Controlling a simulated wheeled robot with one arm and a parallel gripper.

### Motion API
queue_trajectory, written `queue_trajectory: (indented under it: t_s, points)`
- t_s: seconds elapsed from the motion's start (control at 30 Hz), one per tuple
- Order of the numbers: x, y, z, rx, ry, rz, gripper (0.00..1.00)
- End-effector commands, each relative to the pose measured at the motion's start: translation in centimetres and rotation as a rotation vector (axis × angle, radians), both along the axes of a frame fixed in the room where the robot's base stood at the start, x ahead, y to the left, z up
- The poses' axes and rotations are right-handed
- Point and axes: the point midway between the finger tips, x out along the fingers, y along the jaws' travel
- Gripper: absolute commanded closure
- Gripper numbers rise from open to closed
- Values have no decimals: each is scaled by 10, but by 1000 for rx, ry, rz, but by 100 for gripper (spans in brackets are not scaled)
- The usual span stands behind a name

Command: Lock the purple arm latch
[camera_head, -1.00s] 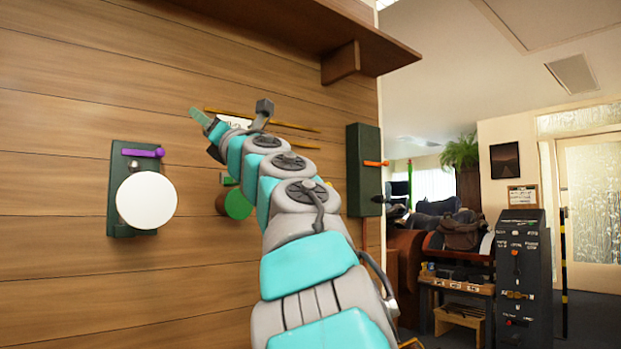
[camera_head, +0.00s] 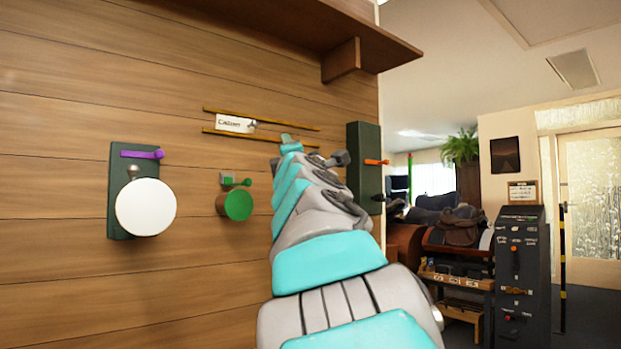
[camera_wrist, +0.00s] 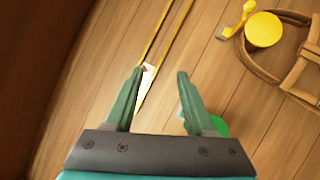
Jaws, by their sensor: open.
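The purple arm latch (camera_head: 142,154) lies level across the top of a dark green wall plate (camera_head: 118,190) at the left of the head view. A large white disc (camera_head: 146,207) covers much of the plate below it. My gripper (camera_wrist: 157,77) is open and empty in the wrist view, its two green fingers apart and facing the plank wall. In the head view my arm reaches up at the centre, well to the right of the purple latch. The purple latch is not in the wrist view.
A green round peg (camera_head: 237,205) with a small green latch (camera_head: 236,181) sits between the plate and my arm. A yellow rail with a white label (camera_head: 235,123) is above. A dark box with an orange lever (camera_head: 376,162) is right. A yellow disc (camera_wrist: 263,30) and strap show in the wrist view.

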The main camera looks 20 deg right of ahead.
Motion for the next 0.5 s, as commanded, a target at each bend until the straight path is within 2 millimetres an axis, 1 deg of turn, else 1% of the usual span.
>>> queue_trajectory:
  t_s: [0.1, 0.2, 0.3, 0.5]
  points:
    - [-2, -15, -15, 84, 27, -18, 46]
    - [-5, -26, -27, 152, 46, -32, 46]
    - [-8, -34, -38, 208, 63, -46, 46]
    - [-11, -44, -53, 278, 85, -62, 46]
